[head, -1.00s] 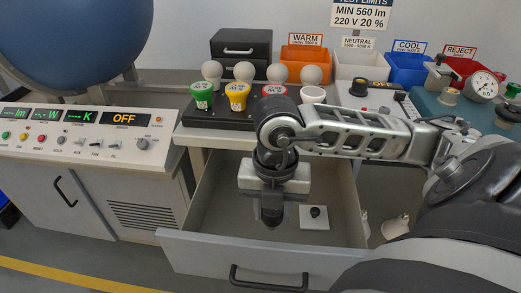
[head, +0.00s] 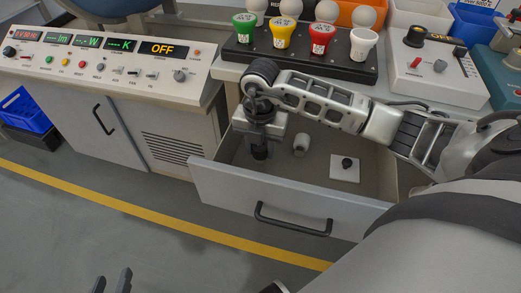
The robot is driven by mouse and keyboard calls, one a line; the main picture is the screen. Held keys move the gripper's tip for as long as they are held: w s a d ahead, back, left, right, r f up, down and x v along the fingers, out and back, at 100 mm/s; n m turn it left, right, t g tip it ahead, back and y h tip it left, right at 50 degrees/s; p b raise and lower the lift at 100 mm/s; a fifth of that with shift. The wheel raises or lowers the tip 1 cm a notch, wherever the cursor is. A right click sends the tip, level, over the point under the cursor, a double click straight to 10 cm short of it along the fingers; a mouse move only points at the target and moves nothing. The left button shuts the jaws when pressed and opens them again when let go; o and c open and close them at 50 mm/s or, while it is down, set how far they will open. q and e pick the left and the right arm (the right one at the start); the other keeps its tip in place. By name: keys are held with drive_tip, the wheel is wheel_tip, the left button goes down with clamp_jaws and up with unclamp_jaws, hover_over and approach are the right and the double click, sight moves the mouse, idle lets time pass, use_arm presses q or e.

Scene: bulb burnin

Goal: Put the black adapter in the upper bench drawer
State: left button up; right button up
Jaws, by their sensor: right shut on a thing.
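The upper bench drawer (head: 290,199) is pulled open below the bench top. My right gripper (head: 259,153) reaches down into the left part of the drawer. It is shut on a small dark thing, seemingly the black adapter, largely hidden by the fingers and hard to tell from them. My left gripper (head: 112,281) shows only its two dark fingertips at the bottom edge, apart and empty, in front of the floor.
In the drawer lie a whitish cylinder (head: 301,145) and a white plate with a black knob (head: 345,169). A black rack (head: 300,62) with coloured cups stands above, beside a grey tester box (head: 435,75). A control console (head: 110,65) stands left. The floor in front is clear.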

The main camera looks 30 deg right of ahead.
use_arm(q)
drive_tip(key=shift+d+f, duration=0.15)
drive_tip(key=shift+f, duration=0.25)
use_arm(e)
drive_tip(key=shift+f, duration=0.65)
drive_tip(key=shift+f, duration=0.15)
drive_tip(key=o, duration=1)
use_arm(q)
drive_tip(key=shift+f, duration=0.15)
